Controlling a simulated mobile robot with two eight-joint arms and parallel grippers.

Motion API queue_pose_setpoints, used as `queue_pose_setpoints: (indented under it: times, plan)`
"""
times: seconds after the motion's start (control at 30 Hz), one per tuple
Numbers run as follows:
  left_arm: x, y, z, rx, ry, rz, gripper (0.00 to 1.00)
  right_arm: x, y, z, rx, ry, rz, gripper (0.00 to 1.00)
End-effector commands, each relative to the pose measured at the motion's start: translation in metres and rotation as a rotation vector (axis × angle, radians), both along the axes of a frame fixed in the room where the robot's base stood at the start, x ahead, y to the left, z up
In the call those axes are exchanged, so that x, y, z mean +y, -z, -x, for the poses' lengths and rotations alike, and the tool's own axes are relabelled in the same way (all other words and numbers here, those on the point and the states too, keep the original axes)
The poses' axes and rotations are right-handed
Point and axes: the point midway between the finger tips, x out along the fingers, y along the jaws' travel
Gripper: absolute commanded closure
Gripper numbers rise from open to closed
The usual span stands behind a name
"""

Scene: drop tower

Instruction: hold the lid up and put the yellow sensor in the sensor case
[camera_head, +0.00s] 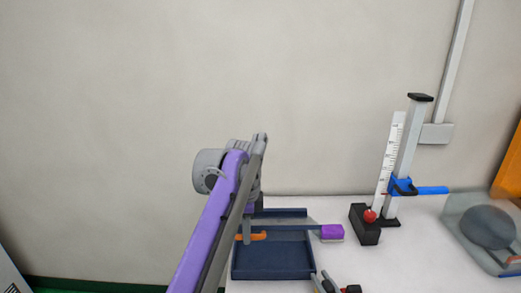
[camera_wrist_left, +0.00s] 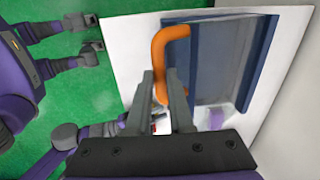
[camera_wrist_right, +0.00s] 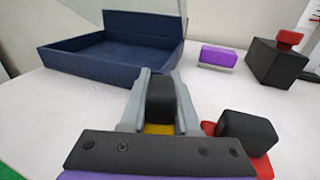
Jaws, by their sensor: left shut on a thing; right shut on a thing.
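The sensor case (camera_head: 272,262) is a dark blue open tray, also in the right wrist view (camera_wrist_right: 85,65) and the left wrist view (camera_wrist_left: 180,60). Its see-through lid (camera_wrist_right: 130,28) stands raised, tilted above the case. My left gripper (camera_head: 247,236) is shut on the lid's orange handle (camera_wrist_left: 158,55). The yellow sensor (camera_wrist_right: 158,129) has a black block on top and a yellow base. My right gripper (camera_wrist_right: 160,88) is shut on its black part, low over the table in front of the case; the clearance is unclear. The visible case floor looks empty.
A red sensor (camera_wrist_right: 246,135) with a black top sits just right of my right gripper. A purple-and-white block (camera_head: 332,233) lies right of the case.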

Motion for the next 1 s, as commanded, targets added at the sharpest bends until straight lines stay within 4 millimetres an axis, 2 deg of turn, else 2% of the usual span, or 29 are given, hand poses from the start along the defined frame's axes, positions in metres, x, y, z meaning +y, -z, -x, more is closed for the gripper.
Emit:
queue_pose_setpoints:
  times: [0.03,0.27,1.0]
  plan:
    - [0.001,0.002,-0.005,-0.013,-0.002,-0.001,1.0,0.0,0.0,0.0,0.0,0.0,0.0,1.0]
    - [0.001,0.0,-0.006,-0.011,-0.002,-0.001,1.0,0.0,-0.004,0.0,-0.001,0.0,0.0,1.0]
    - [0.001,-0.026,-0.024,0.024,-0.001,0.0,1.0,0.0,-0.061,-0.006,-0.018,0.0,0.0,1.0]
